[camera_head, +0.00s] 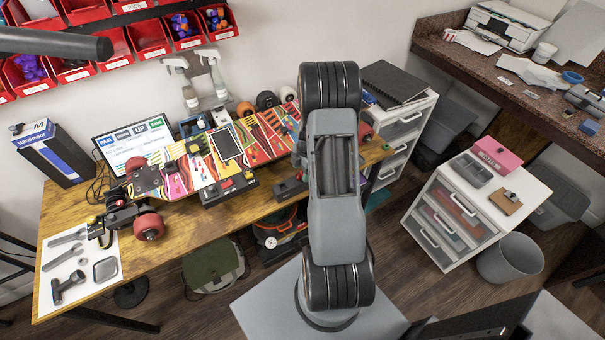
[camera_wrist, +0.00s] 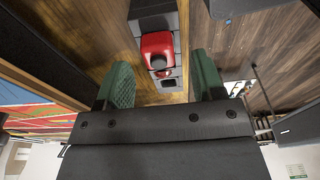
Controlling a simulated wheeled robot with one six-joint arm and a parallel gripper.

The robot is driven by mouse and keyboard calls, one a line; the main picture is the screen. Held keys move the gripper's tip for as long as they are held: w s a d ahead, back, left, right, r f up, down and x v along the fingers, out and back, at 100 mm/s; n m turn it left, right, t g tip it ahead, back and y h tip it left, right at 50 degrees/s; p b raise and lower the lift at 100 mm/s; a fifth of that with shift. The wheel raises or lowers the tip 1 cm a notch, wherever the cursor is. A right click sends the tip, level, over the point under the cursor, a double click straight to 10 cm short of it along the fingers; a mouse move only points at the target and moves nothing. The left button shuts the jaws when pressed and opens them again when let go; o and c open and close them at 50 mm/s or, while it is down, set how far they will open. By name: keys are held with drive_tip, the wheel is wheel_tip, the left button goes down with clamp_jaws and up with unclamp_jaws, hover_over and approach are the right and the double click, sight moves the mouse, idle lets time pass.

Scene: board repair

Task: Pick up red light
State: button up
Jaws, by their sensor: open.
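In the wrist view a red light (camera_wrist: 157,45) with a dark round spot sits on a narrow grey and black holder (camera_wrist: 171,84) on the wooden table. My gripper (camera_wrist: 160,62) is open, with one green finger on each side of the red light. Gaps show between the fingers and the light. In the head view my arm hides the gripper. A red part (camera_head: 366,131) shows just right of the arm there; I cannot tell whether it is the same light.
The wooden workbench (camera_head: 190,206) holds a colourful skateboard deck (camera_head: 197,170), a black box with red parts (camera_head: 230,188) and a monitor (camera_head: 128,140). A white drawer unit (camera_head: 408,133) stands right of the bench. Hand tools lie on a white sheet (camera_head: 88,252) at the left.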

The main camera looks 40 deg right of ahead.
drive_tip(key=shift+a+f, duration=0.1)
drive_tip(key=shift+f, duration=0.7)
drive_tip(key=c, duration=1)
